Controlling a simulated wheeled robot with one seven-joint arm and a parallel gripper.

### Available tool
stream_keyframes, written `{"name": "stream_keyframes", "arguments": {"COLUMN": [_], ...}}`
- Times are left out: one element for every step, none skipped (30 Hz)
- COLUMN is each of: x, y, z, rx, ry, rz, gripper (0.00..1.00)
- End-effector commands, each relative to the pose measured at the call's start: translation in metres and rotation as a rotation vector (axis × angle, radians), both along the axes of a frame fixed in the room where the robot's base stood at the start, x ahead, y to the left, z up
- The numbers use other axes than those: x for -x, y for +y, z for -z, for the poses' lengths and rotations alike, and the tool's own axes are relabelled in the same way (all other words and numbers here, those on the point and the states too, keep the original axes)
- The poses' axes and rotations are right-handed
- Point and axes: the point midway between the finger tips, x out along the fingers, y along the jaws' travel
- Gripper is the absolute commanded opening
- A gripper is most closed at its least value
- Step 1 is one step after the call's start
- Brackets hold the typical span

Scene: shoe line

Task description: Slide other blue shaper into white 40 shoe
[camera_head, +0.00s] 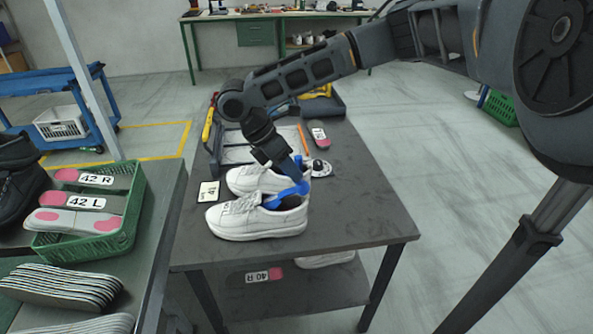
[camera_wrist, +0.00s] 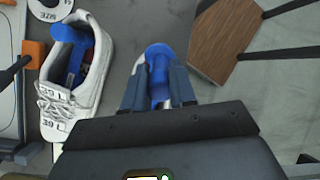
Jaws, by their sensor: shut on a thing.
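Two white shoes lie side by side on the dark table, toes left in the head view. My gripper (camera_wrist: 157,92) is shut on a blue shaper (camera_wrist: 157,57), above the heel end of the near white shoe (camera_head: 258,222). The shaper's lower part reaches into that shoe's opening; how deep it sits is hidden. The far white shoe (camera_head: 250,181) is partly behind the near one. In the wrist view it is the left shoe (camera_wrist: 89,82), with another blue shaper (camera_wrist: 77,52) inside and tongue labels that appear to read 39. My gripper hides most of the near shoe there.
A round size disc (camera_head: 321,168) lies beyond the heels, and a number card (camera_head: 208,192) beside the toes. A green basket of insoles (camera_head: 125,208) stands left. The table's right front is clear.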

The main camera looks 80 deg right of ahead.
Motion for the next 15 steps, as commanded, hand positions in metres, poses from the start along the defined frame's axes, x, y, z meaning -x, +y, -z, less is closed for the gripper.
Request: {"name": "stream_keyframes", "arguments": {"x": [-0.003,-0.004,-0.005,-0.006,-0.007,-0.008,-0.008,-0.009,-0.007,-0.006,-0.006,-0.005,-0.004,-0.004,-0.003], "y": [0.001,0.002,0.002,0.002,0.003,0.003,0.003,0.003,0.003,0.003,0.003,0.002,0.002,0.002,0.001], "z": [0.004,0.005,0.005,0.007,0.009,0.011,0.013,0.014,0.017,0.019,0.021,0.023,0.025,0.026,0.029], "rx": [-0.001,-0.003,-0.008,-0.010,-0.013,-0.016,-0.019,-0.021,-0.026,-0.030,-0.035,-0.040,-0.043,-0.047,-0.053], "ry": [-0.005,-0.009,-0.020,-0.026,-0.032,-0.042,-0.048,-0.054,-0.071,-0.083,-0.093,-0.110,-0.122,-0.134,-0.149], "rz": [0.000,0.000,0.001,0.001,0.001,0.001,0.001,0.001,0.004,0.003,0.004,0.004,0.003,0.003,0.004], "gripper": [0.00,0.00,0.00,0.00,0.00,0.00,0.00,0.00,0.00,0.00,0.00,0.00,0.00,0.00,0.00]}}
